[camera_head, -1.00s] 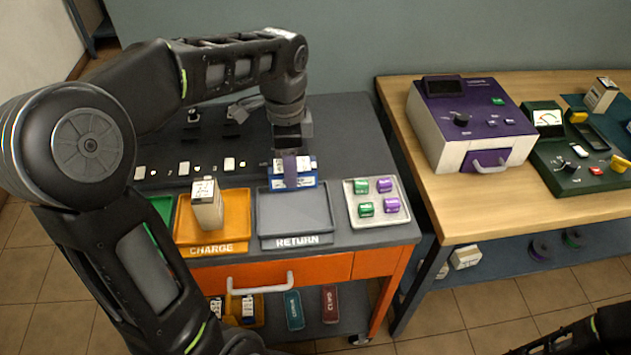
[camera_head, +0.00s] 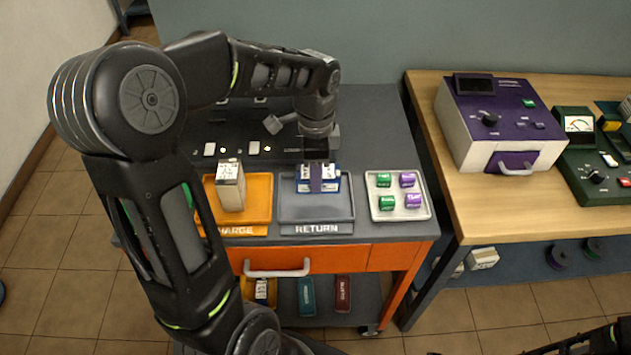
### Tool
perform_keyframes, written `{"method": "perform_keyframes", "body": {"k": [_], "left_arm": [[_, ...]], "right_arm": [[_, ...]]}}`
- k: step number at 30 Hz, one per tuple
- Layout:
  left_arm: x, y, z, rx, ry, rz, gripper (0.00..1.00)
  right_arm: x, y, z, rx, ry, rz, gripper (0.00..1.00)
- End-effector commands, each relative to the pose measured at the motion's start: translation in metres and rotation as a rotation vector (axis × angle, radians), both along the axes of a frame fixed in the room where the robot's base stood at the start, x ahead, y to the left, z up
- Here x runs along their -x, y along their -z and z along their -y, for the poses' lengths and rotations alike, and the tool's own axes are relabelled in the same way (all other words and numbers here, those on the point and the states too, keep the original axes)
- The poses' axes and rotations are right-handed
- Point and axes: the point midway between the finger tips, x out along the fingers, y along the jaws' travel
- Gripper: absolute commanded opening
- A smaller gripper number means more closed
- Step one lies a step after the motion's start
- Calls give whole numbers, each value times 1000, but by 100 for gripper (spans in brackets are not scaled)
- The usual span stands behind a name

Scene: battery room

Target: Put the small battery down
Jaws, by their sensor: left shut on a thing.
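The battery is at the far part of the grey RETURN tray (camera_head: 316,212). I cannot tell whether its underside touches the tray or is just above it. The rest of the tray in front of it is bare. My right gripper is not in view; only a dark part of my right arm shows at the bottom right corner.
Left of the RETURN tray, the orange CHARGE tray (camera_head: 244,230) holds a tall pale battery (camera_head: 230,190). On the right, a white tray (camera_head: 400,215) holds green and purple blocks. A wooden bench (camera_head: 480,217) with a purple and white device (camera_head: 497,125) stands further right.

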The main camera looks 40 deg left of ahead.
Motion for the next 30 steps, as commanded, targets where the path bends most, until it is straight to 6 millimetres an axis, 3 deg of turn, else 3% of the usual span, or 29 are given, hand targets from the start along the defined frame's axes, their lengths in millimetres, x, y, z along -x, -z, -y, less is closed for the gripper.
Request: {"method": "perform_keyframes", "body": {"k": [8,18,29,30], "left_arm": [[0,1,0,-1,0,1,0],[0,36,0,0,1,0,0],[0,40,0,0,0,2,0],[0,40,0,0,0,0,41]], "right_arm": [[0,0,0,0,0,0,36],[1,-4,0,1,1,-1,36],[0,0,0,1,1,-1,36],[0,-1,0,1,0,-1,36]]}}
